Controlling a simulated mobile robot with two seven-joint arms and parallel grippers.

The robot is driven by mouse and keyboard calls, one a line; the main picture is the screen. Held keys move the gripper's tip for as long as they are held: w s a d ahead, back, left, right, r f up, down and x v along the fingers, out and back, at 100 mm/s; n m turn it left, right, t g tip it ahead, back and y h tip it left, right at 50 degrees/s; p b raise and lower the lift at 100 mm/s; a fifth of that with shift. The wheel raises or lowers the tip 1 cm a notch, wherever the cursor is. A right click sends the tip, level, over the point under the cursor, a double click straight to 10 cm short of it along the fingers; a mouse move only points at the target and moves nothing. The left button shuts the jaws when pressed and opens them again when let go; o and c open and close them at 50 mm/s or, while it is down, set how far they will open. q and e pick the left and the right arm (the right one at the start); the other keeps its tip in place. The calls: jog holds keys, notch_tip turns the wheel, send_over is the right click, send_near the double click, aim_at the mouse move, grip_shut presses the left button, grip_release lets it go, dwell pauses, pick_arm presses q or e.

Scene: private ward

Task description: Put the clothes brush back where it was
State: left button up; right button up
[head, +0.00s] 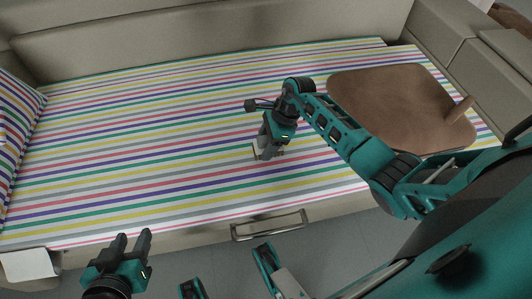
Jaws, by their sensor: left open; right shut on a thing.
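My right gripper (268,153) points down over the striped bed cover (150,130), near its middle. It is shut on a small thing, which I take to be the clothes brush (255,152). Only a thin tan and dark edge of it shows beside the fingers, and the rest is hidden. I cannot tell whether it touches the cover. My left gripper (134,241) is open and empty, in front of the bed at the lower left.
A brown board or cushion (390,100) lies on the right of the bed, with a short wooden peg-like piece (461,109) at its right edge. A striped pillow (15,130) is at the left. A metal handle (268,226) is on the bed's front. The left of the cover is clear.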

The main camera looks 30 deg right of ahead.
notch_tip(320, 180, down, 3)
jog(key=shift+f+b, duration=0.1)
jog(key=shift+b, duration=0.45)
jog(key=shift+f, duration=0.3)
jog(key=shift+f, duration=0.1)
jog(key=shift+f+b, duration=0.15)
jog(key=shift+b, duration=0.15)
jog(key=o, duration=1.1)
jog(key=shift+c, duration=0.2)
